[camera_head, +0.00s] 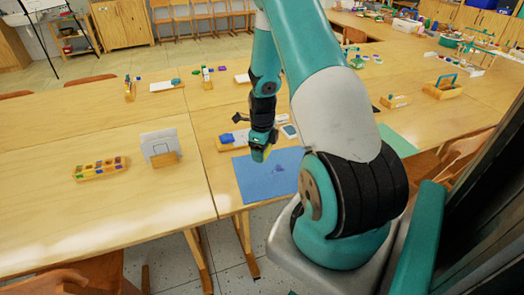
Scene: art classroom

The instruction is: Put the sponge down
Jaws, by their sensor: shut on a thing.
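My gripper (262,149) is in the middle of the camera_head view, pointing down above the far part of a blue mat (247,188). It is shut on a small yellow-green thing, which looks like the sponge (258,156). Most of the sponge is hidden by the fingers. I cannot tell whether it touches the mat or hangs just above it. The mat lies flat near the table's front edge and has a darker patch at its middle.
A wooden tray (224,147) with a blue item stands just behind the mat. A paint box (100,169) and a card in a wooden stand (163,159) are on the left table. A green sheet (399,137) lies to the right. The left table's front is clear.

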